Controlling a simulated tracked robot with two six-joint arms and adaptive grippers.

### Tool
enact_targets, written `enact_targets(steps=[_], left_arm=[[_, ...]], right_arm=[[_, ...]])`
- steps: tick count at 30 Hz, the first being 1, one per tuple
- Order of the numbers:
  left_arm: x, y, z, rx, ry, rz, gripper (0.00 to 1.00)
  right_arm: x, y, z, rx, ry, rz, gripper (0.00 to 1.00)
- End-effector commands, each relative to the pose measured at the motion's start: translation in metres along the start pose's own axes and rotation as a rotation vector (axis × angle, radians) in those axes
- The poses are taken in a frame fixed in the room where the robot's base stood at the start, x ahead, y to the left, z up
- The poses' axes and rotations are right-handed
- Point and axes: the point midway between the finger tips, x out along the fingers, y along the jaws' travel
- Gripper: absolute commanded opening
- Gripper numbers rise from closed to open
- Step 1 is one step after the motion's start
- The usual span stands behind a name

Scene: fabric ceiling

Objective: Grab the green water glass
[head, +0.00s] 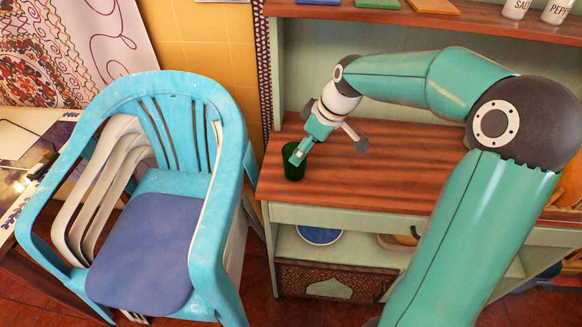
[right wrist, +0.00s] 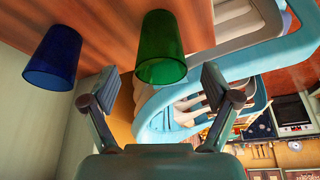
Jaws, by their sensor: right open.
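In the right wrist view the green glass (right wrist: 160,48) appears between the two spread fingers of my right gripper (right wrist: 158,88), with a gap on each side. The gripper is open and empty; I cannot tell how deep the glass sits between the fingers. My left gripper is not in view.
A blue glass (right wrist: 55,58) stands beside the green one in the right wrist view; I do not see it in the head view. Blue and white stacked chairs (head: 160,235) stand left of the counter (head: 340,187). Salt (head: 517,8) and pepper (head: 556,11) containers sit on the upper shelf.

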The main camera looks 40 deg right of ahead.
Motion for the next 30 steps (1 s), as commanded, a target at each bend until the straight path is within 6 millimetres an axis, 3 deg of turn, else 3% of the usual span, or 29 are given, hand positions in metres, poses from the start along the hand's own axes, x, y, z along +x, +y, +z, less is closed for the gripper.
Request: enact_targets(steps=[11, 19, 28, 30], left_arm=[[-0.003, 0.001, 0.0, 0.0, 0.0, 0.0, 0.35], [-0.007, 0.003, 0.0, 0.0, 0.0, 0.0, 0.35], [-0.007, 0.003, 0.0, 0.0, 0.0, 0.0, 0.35], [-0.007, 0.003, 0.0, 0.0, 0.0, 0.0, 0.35]], right_arm=[[0.03, 0.0, 0.001, 0.003, -0.002, -0.001, 0.87], [0.066, 0.0, -0.001, 0.004, -0.002, 0.0, 0.87], [0.071, 0.001, -0.001, 0.004, 0.001, 0.003, 0.87], [0.071, 0.001, -0.001, 0.004, 0.001, 0.003, 0.76]])
